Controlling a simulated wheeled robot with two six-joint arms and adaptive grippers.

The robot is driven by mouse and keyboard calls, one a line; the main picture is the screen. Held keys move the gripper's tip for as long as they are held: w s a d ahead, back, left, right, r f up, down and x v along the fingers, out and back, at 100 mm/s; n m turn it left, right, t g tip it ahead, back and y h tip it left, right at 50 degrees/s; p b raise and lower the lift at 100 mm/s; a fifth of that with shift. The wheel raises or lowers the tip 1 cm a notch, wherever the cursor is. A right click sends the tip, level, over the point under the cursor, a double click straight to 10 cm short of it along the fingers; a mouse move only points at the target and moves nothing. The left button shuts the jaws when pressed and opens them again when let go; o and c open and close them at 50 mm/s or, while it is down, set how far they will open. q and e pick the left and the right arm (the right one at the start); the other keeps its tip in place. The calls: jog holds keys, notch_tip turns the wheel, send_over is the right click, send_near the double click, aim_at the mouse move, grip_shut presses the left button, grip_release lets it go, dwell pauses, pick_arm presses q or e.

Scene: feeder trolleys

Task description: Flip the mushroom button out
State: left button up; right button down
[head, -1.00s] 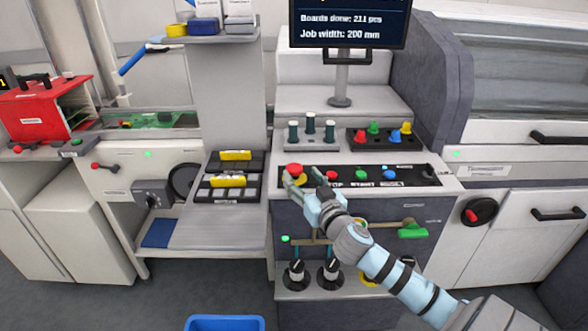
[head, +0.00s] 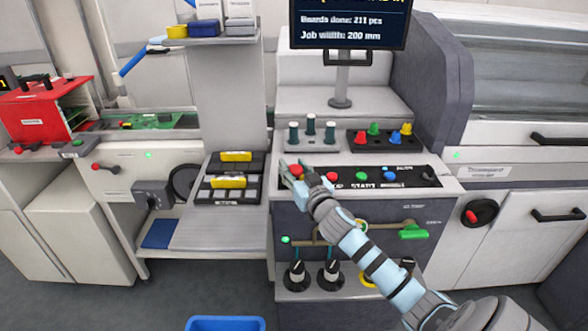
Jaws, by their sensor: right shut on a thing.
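The red mushroom button (head: 296,170) is at the left end of the black control strip on the grey machine console. My right gripper (head: 292,176) is at the button, its fingers shut around it. The fingers and wrist hide the button's lower part and base. I cannot tell from here how far the button stands out. My left gripper is not in view.
The control strip (head: 408,182) also carries a smaller red button (head: 333,176), a green button (head: 362,176) and a blue button (head: 391,175). A tray of coloured knobs (head: 384,140) and a monitor (head: 350,22) stand behind. A green-handled lever (head: 413,232) is below.

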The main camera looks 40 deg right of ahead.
jog(key=shift+r+p, duration=0.8)
jog(key=shift+r, duration=0.1)
jog(key=shift+f, duration=0.1)
jog(key=c, duration=1.1)
grip_release()
jog(key=shift+s+a+f, duration=0.1)
jog(key=shift+s, duration=0.3)
jog(key=v, duration=1.1)
jog(key=shift+s, duration=0.1)
